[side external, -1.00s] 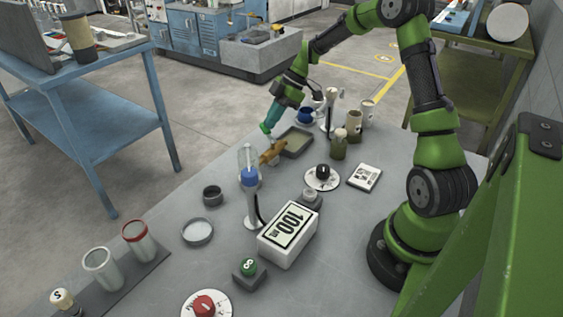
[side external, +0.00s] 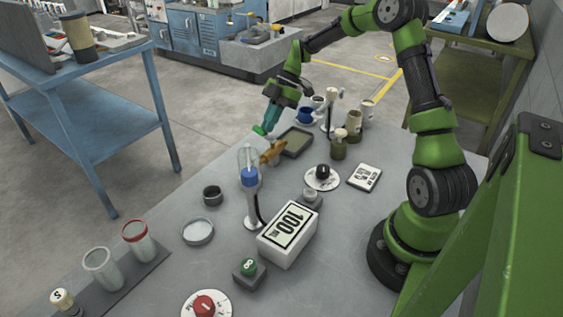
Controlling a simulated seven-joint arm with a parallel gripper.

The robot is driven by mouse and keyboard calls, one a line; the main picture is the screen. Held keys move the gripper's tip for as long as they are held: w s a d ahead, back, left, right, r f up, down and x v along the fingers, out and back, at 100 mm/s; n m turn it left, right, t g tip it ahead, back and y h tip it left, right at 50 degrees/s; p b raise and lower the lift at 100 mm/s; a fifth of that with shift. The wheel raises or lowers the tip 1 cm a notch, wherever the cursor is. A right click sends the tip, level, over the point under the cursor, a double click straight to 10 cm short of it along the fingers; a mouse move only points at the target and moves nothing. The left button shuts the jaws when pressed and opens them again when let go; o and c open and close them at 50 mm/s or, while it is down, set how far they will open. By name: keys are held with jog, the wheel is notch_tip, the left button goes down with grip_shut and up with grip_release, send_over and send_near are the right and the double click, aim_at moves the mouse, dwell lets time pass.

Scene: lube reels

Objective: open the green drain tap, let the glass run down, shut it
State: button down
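A clear glass (side external: 249,157) with blue in its lower part stands on a pale post near the middle of the table. A brass-coloured fitting (side external: 271,153) shows just right of it; whether they join is unclear. My gripper (side external: 264,132), with teal fingers, is above and behind the fitting, apparently clear of it. A small bright green piece (side external: 260,130) shows at its tip; I cannot tell whether this is the tap handle or part of the gripper. The fingers are too small to read. A green ball marked 8 (side external: 249,266) sits on a dark block at the front.
A white box reading 100 (side external: 289,242) stands right of the post. A shallow tray (side external: 296,143) lies behind the fitting. A black-knobbed dial (side external: 322,176), a bottle (side external: 339,147) and several cups are to the right. A small dark cup (side external: 213,195) and a round dish (side external: 198,232) are left.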

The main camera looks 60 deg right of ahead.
dwell(0.3)
jog(key=v, duration=1.4)
